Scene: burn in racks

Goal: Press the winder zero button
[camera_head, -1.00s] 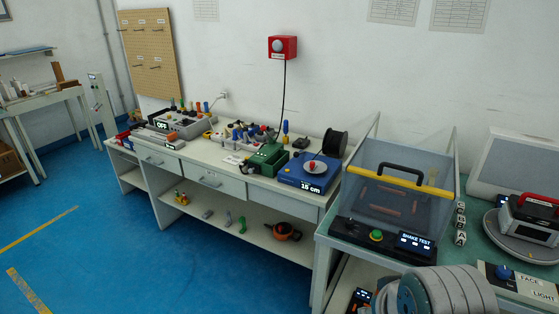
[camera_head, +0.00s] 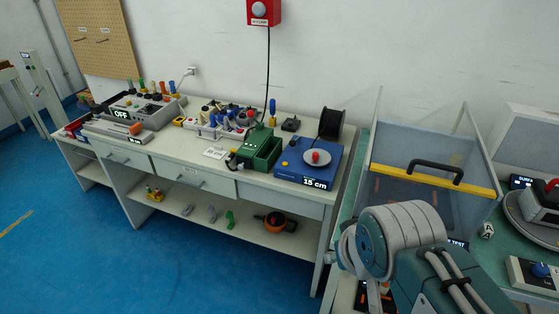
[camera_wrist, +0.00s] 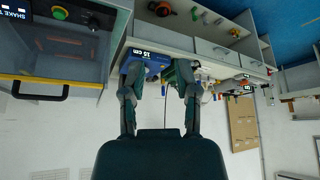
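The winder (camera_head: 297,168) is a blue box on the white bench, with a display reading 15 cm on its front. A grey disc with a red knob (camera_head: 316,156) sits on its top, and a black spool (camera_head: 331,122) stands behind. I cannot make out which part is the zero button. In the upside-down wrist view the winder (camera_wrist: 157,63) shows beyond and between my fingers. My gripper (camera_wrist: 160,88) is open and empty, apart from the winder. In the head view my arm is at the lower right and the fingers cannot be made out.
A green box device (camera_head: 262,150) stands close left of the winder. A clear shake-test box (camera_head: 420,150) with a yellow bar (camera_head: 430,178) stands right of it, behind my arm. A red wall box (camera_head: 264,10) has a hanging cable. Blue floor lies open at the left.

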